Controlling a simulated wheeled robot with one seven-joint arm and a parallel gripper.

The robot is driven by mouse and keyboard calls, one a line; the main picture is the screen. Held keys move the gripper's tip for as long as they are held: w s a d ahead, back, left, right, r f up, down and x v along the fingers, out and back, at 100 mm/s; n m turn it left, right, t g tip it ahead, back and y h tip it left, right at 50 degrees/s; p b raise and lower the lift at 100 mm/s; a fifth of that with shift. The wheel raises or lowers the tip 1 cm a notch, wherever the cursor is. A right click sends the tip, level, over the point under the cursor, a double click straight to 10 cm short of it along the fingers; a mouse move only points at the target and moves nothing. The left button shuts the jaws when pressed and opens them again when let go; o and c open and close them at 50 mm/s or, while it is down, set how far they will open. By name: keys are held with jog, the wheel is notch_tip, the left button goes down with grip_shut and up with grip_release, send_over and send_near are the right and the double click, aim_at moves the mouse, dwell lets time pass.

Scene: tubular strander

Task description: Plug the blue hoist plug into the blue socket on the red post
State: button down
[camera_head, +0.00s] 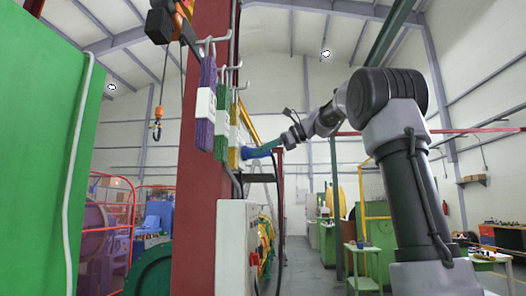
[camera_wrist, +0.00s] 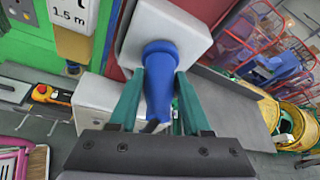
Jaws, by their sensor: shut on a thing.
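The blue hoist plug (camera_wrist: 158,88) is held between the green fingers of my gripper (camera_wrist: 158,105) in the wrist view. Its wide blue end (camera_wrist: 160,48) meets the face of a pale grey box (camera_wrist: 197,35), which appears to be the socket housing. The blue socket itself is not distinct from the plug, so I cannot tell how deep the plug sits. In the head view the blue plug (camera_head: 262,150) shows beside the red post (camera_head: 200,190), with my gripper (camera_head: 272,147) reaching it from the right. Hanging bundles partly hide the socket area there.
Purple (camera_head: 205,125), green and yellow bundles hang from hooks on the post. A pale control box (camera_head: 236,245) with red buttons is below the plug. A dark cable hangs close to my gripper. A green panel (camera_head: 40,150) stands left; an orange crane hook (camera_head: 156,130) hangs behind.

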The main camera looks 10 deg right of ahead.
jog(key=shift+c, duration=1.4)
grip_release()
jog(key=shift+a, duration=0.1)
jog(key=v, duration=1.1)
jog(key=s+f+n+h, duration=0.3)
jog(key=s+f+n, duration=0.2)
jog(key=s+f, duration=0.3)
jog(key=s+f+n+h, duration=0.3)
jog(key=s+f, duration=0.6)
jog(key=f, duration=0.6)
jog(key=s+a+f+n+t+h, duration=0.1)
jog(key=s+f+n+h, duration=0.3)
jog(key=f, duration=0.7)
jog(key=s+n, duration=0.2)
jog(key=s, duration=0.2)
jog(key=shift+s+f+n, duration=0.2)
jog(key=shift+s+n, duration=0.1)
